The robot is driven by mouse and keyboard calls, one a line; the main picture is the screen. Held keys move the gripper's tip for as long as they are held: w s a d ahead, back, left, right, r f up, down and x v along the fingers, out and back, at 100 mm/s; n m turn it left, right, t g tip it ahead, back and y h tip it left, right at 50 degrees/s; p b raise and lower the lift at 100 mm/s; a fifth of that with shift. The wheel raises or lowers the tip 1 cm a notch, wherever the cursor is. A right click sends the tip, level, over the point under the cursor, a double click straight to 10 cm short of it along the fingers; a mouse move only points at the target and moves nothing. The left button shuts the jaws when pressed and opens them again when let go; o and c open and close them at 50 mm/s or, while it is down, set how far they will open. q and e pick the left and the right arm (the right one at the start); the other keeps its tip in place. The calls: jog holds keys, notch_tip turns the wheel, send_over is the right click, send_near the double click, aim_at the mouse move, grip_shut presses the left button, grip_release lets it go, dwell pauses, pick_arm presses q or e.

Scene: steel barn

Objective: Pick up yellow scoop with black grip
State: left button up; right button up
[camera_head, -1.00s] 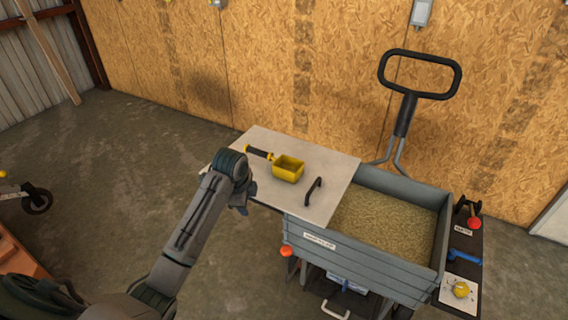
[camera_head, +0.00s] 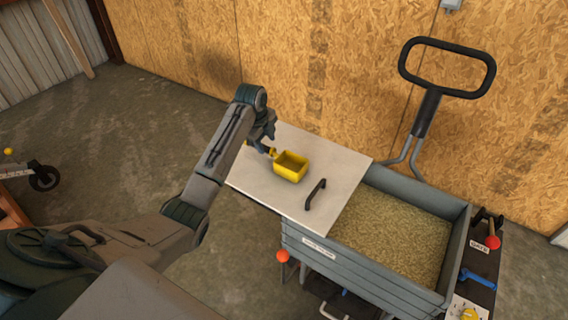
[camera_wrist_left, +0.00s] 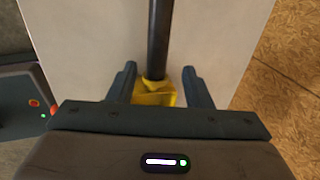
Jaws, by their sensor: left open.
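The yellow scoop (camera_head: 290,167) lies on the pale lid board, its square bowl opening upward. Its black grip points to the left and is partly hidden behind my left gripper (camera_head: 266,138). In the left wrist view the black grip (camera_wrist_left: 158,38) runs up between the fingers, with a yellow part of the scoop (camera_wrist_left: 155,92) at its lower end. My left gripper (camera_wrist_left: 160,78) is open there, one finger on each side of the scoop, with gaps showing on both sides. My right gripper is not in view.
The pale lid board (camera_head: 340,176) with a black handle (camera_head: 315,194) covers the left part of a grey cart (camera_head: 365,270) full of grain. A black push handle (camera_head: 447,68) rises behind it. A red-knobbed lever (camera_head: 492,242) stands at the right. A wood-panel wall is behind.

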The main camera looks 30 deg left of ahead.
aim_at(268, 148)
pick_arm(q)
jog(key=x, duration=0.3)
jog(key=shift+s+d+f, duration=0.2)
jog(key=shift+d+f, duration=0.05)
jog(key=shift+f, duration=0.15)
jog(key=shift+w+f, duration=0.15)
jog(key=shift+f, duration=0.35)
jog(key=shift+r, duration=0.1)
jog(key=c, duration=0.9)
jog(key=shift+c, duration=0.2)
notch_tip(268, 148, up, 10)
jog(key=shift+r, duration=0.1)
jog(key=shift+o, duration=1)
jog(key=shift+c, duration=1)
